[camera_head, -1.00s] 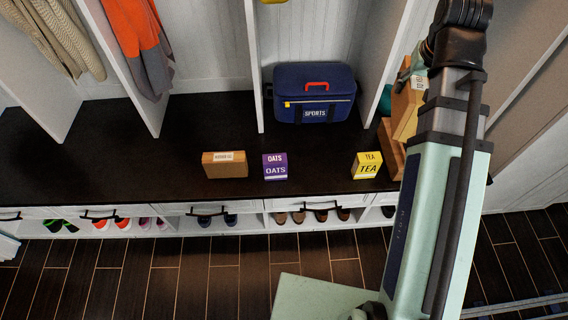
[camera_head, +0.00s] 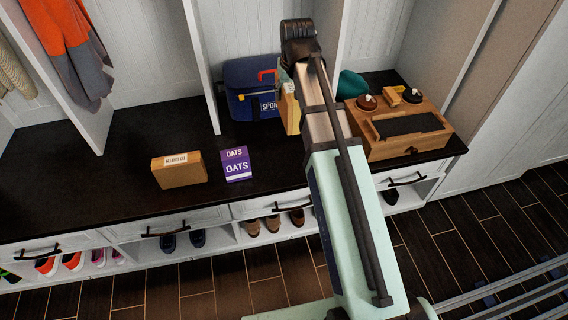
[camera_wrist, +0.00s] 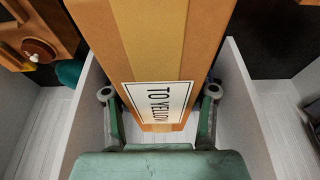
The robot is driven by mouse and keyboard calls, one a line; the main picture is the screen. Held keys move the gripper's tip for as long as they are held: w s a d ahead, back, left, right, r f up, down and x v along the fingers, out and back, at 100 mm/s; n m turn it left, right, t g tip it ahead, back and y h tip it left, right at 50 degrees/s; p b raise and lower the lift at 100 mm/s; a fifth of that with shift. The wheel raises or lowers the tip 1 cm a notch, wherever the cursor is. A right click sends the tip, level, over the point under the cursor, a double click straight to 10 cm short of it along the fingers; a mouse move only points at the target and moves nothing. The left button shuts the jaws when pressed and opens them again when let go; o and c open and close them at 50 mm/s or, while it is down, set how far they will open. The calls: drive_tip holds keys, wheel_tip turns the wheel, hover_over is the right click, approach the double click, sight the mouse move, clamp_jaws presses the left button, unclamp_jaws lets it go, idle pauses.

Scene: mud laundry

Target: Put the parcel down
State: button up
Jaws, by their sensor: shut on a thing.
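A brown cardboard parcel (camera_wrist: 205,30) with a tan tape stripe and a white label starting "TO YELLO" fills the upper middle of the wrist view. My gripper (camera_wrist: 158,94) is shut on it, one finger at each side. In the head view the held parcel (camera_head: 290,110) shows partly behind my arm, in front of the blue sports bag.
On the bench are another brown box (camera_head: 180,170), a purple oats box (camera_head: 236,165), a blue sports bag (camera_head: 243,85) and a wooden box with knobs (camera_head: 405,125). A teal object (camera_head: 351,84) is beside it. White dividers (camera_head: 201,60) split the bays. The left bench is clear.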

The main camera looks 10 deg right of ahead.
drive_tip(key=x, duration=0.1)
drive_tip(key=b+x, duration=0.1)
drive_tip(key=x, duration=0.1)
drive_tip(key=b+x, duration=0.1)
drive_tip(key=x, duration=0.1)
drive_tip(key=shift+w+f, duration=0.1)
drive_tip(key=shift+w, duration=0.2)
wheel_tip(320, 180, down, 20)
drive_tip(key=b, duration=0.2)
drive_tip(key=shift+b, duration=0.35)
drive_tip(key=shift+f, duration=0.15)
drive_tip(key=o, duration=1.5)
drive_tip(key=p+v, duration=0.1)
drive_tip(key=v, duration=1.1)
drive_tip(key=shift+p, duration=0.4)
